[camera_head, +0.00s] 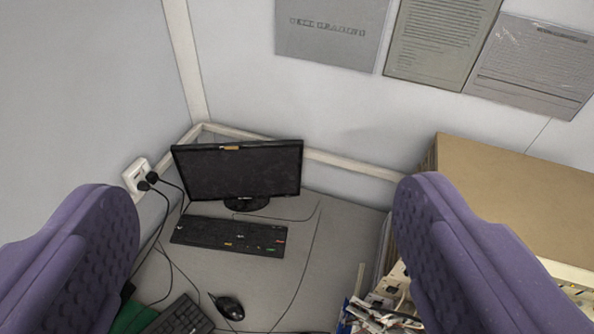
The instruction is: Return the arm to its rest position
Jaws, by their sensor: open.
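My gripper (266,225) shows as two purple, textured fingers at the lower left and lower right of the picture. The fingers are wide apart, with nothing held between them. Through the gap I see a desk corner below and beyond the fingers. The rest of my arm is not in view.
A black monitor (238,172), a keyboard (228,236) and a mouse (227,306) are on the grey desk (280,285). A brown box (510,195) stands at the right, beside clutter (385,315). A socket (137,175) with plugged cables is at the left. Papers (440,40) hang on the wall.

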